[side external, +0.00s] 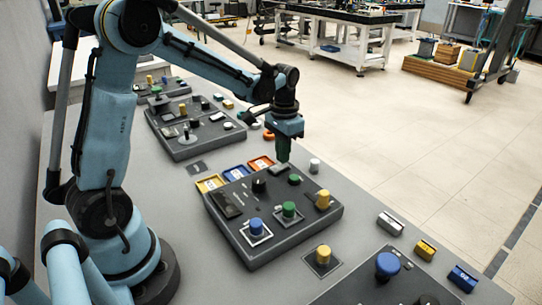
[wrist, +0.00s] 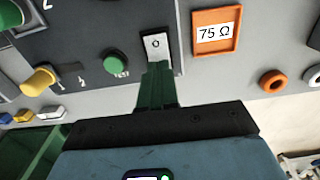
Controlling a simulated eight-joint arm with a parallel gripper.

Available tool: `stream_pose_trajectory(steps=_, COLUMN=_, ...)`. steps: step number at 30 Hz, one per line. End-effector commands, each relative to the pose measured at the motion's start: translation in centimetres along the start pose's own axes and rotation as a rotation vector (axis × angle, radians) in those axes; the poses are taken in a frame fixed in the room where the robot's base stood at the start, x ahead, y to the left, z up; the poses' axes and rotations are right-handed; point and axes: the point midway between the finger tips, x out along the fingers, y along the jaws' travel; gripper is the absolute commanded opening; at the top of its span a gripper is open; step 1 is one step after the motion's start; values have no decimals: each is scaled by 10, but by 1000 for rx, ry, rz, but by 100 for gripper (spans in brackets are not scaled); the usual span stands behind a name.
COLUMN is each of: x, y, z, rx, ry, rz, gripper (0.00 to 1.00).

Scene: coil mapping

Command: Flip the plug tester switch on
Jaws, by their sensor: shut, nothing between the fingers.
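The plug tester is a dark grey console (side external: 262,258) with knobs and buttons, in the middle of the side view.
A green button (wrist: 115,62) and a yellow knob (wrist: 38,80) are left of the switch. An orange "75 Ω" tray (wrist: 237,45) is to its right. Blue (side external: 236,174) and yellow (side external: 209,184) trays line the console's far side. Another console (side external: 190,150) stands behind.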

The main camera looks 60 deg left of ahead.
Motion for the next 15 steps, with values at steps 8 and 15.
stream_pose_trajectory(steps=8, x=4, y=0, z=0, rx=0, ry=0, rz=0, gripper=0)
stream_pose_trajectory(steps=15, x=7, y=0, z=0, rx=0, ry=0, rz=0, gripper=0)
